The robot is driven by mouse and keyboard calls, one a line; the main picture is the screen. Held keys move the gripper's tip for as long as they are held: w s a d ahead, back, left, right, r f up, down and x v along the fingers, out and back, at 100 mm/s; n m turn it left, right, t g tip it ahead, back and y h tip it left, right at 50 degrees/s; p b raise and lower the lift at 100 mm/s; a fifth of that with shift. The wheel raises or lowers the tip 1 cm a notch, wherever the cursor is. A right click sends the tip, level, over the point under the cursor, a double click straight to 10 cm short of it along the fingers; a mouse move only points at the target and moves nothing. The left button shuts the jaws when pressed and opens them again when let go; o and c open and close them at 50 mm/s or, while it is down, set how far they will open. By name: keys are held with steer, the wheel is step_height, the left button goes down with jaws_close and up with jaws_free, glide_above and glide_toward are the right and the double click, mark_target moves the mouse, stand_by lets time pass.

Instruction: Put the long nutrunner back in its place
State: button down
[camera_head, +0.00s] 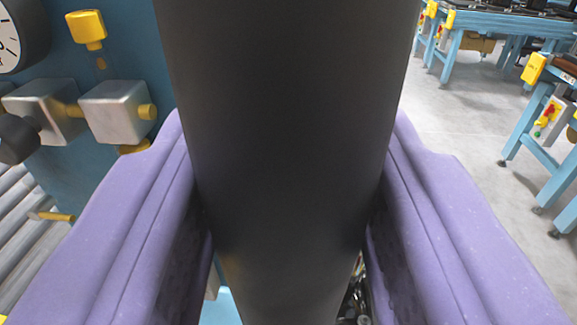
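A thick dark grey cylinder (285,120) fills the middle of the view, running from the top edge down to the bottom. It looks like the body of the long nutrunner, but its ends are out of view. My gripper (292,215) has two purple padded fingers, one on each side of the cylinder. Both pads press against its sides, so the gripper is shut on it. The place for the nutrunner cannot be made out; the cylinder hides much of the scene behind it.
At left stands a blue panel (75,160) with a gauge (18,35), metal blocks (117,112) and yellow fittings. Rollers (28,225) lie below it. At right are blue workbenches (548,150) with yellow boxes. The grey floor (470,115) between is clear.

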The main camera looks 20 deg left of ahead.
steer(key=shift+f, duration=0.4)
steer(key=shift+c, duration=2.4)
jaws_free()
steer(key=shift+f, duration=0.2)
steer(key=p+v, duration=0.2)
steer(key=v, duration=0.6)
steer(key=shift+r, duration=0.1)
